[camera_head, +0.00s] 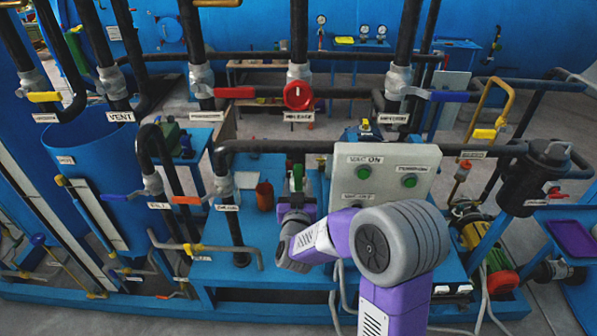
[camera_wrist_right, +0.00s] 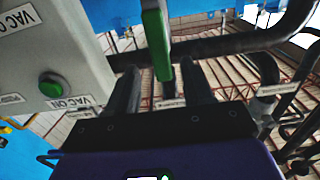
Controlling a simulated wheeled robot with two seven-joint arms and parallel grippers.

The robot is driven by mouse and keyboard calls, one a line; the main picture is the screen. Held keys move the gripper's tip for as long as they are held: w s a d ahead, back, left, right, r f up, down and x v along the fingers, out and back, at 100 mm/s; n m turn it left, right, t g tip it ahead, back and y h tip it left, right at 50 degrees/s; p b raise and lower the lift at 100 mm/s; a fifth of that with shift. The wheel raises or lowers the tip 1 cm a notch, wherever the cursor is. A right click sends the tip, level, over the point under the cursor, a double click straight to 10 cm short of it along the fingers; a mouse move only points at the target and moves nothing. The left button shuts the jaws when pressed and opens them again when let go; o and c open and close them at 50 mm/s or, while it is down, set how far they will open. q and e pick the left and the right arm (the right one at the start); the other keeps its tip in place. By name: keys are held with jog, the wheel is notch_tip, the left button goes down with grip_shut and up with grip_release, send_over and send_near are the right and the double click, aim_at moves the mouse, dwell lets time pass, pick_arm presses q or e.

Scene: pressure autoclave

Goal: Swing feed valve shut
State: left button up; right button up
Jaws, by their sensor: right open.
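I cannot read a feed label there, so I cannot be sure that this is the feed valve. My right gripper (camera_head: 296,199) is at this lever, with its wrist below. In the right wrist view the green lever (camera_wrist_right: 157,45) reaches between the two dark fingers of the open right gripper (camera_wrist_right: 160,84). Gaps show on both sides of it; contact is not clear. My left gripper is not in view.
The grey control box (camera_head: 384,170) with green buttons is close to the right of my gripper; it fills the left of the wrist view (camera_wrist_right: 45,55). A red lever (camera_head: 234,92), a red knob (camera_head: 298,96) and a blue lever (camera_head: 449,97) are on pipes behind.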

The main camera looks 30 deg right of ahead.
aim_at(298, 177)
jog(key=x, duration=0.5)
jog(key=shift+w+d+f, duration=0.1)
jog(key=shift+w, duration=0.2)
grip_shut()
